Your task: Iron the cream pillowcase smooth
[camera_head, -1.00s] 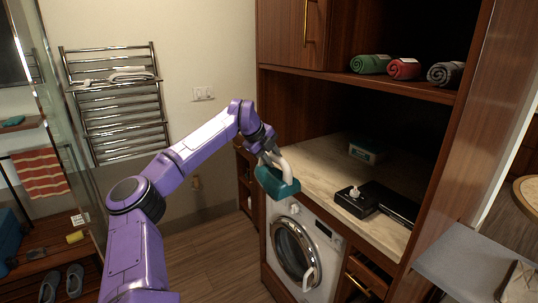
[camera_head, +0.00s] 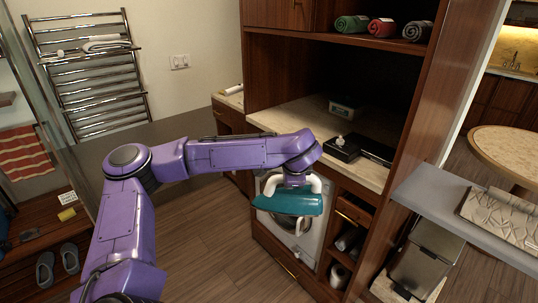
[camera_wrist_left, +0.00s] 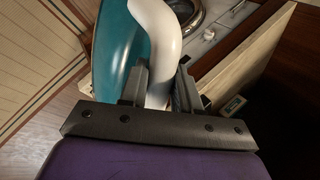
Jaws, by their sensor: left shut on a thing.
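My left gripper (camera_head: 297,181) is shut on the white handle of a teal iron (camera_head: 290,204) and holds it in the air in front of the washing machine. In the left wrist view the fingers (camera_wrist_left: 160,88) clasp the white handle, with the teal body (camera_wrist_left: 115,40) beside it. The cream pillowcase (camera_head: 508,216) lies on the grey ironing board (camera_head: 428,190) at the right. Raised creases show across the pillowcase, and its right part is cut off by the picture edge. The iron is well left of the board and apart from it. My right gripper is not in view.
The wooden cabinet (camera_head: 335,58) and its counter (camera_head: 377,172) stand behind the iron, with a washing machine (camera_head: 318,235) below. A black box (camera_head: 341,150) sits on the counter. A metal bin (camera_head: 424,260) stands under the board.

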